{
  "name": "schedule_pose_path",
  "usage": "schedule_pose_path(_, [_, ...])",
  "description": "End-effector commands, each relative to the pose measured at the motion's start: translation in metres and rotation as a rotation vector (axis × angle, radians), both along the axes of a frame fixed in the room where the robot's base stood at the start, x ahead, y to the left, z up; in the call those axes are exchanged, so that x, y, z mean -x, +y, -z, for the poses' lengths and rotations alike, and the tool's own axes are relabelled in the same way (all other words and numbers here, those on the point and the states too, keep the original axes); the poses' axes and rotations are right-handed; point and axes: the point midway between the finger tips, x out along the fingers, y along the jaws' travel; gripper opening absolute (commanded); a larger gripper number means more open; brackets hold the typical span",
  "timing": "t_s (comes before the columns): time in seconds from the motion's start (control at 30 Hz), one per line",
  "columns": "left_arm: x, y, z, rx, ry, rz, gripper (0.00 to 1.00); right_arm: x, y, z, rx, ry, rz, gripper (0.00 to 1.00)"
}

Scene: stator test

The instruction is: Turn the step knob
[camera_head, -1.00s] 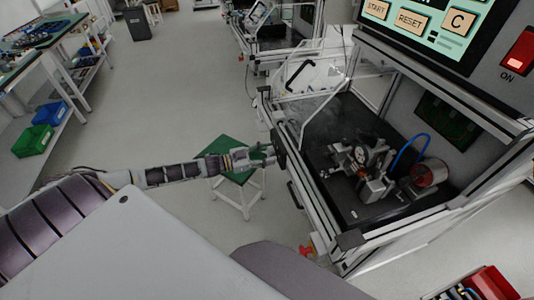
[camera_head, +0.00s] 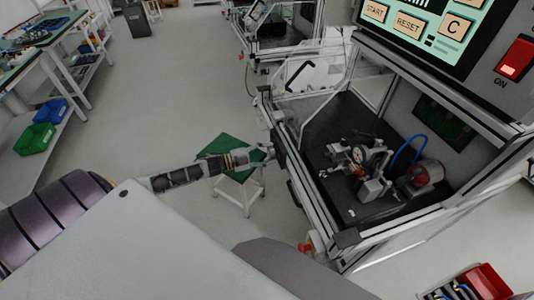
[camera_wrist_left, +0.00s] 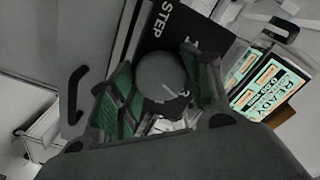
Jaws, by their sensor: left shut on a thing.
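In the left wrist view, the round grey step knob (camera_wrist_left: 160,76) sits on a dark panel with the white word STEP (camera_wrist_left: 176,18) beside it. A pale mark shows near the knob's lower edge. My left gripper (camera_wrist_left: 158,82) is shut on the knob, with a green-padded finger at each side of it. In the head view, my left gripper (camera_head: 271,152) reaches the front left edge of the test machine (camera_head: 297,190). The knob is too small or hidden there. My right gripper is in neither current view.
A screen with START and RESET buttons (camera_head: 408,23) and a red ON switch (camera_head: 514,58) stand at the upper right. A green-topped stool (camera_head: 222,144) stands below my left forearm. Open floor lies left of the machine.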

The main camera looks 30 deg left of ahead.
Motion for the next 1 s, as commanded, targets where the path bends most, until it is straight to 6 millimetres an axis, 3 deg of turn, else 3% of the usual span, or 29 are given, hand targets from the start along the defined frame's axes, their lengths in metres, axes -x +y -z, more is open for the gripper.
schedule_pose_path(0.37, [0.001, 0.000, 0.001, -0.004, -0.003, 0.001, 0.25, -0.016, -0.009, -0.001, 0.010, -0.017, -0.003, 0.00])
schedule_pose_path(0.4, [0.001, 0.000, 0.001, -0.004, -0.003, 0.001, 0.51, -0.016, -0.011, -0.001, 0.012, -0.017, -0.003, 0.00])
schedule_pose_path(0.57, [0.000, 0.000, 0.001, -0.004, -0.003, 0.001, 0.71, -0.014, -0.017, -0.002, 0.018, -0.015, -0.006, 0.00])
schedule_pose_path(0.83, [0.000, 0.000, 0.000, -0.004, -0.003, 0.000, 0.71, 0.001, -0.010, 0.000, 0.011, 0.001, -0.003, 0.00])
schedule_pose_path(1.0, [0.001, 0.001, 0.000, -0.004, -0.003, 0.000, 0.71, -0.001, -0.005, 0.000, 0.005, -0.001, -0.002, 0.00])
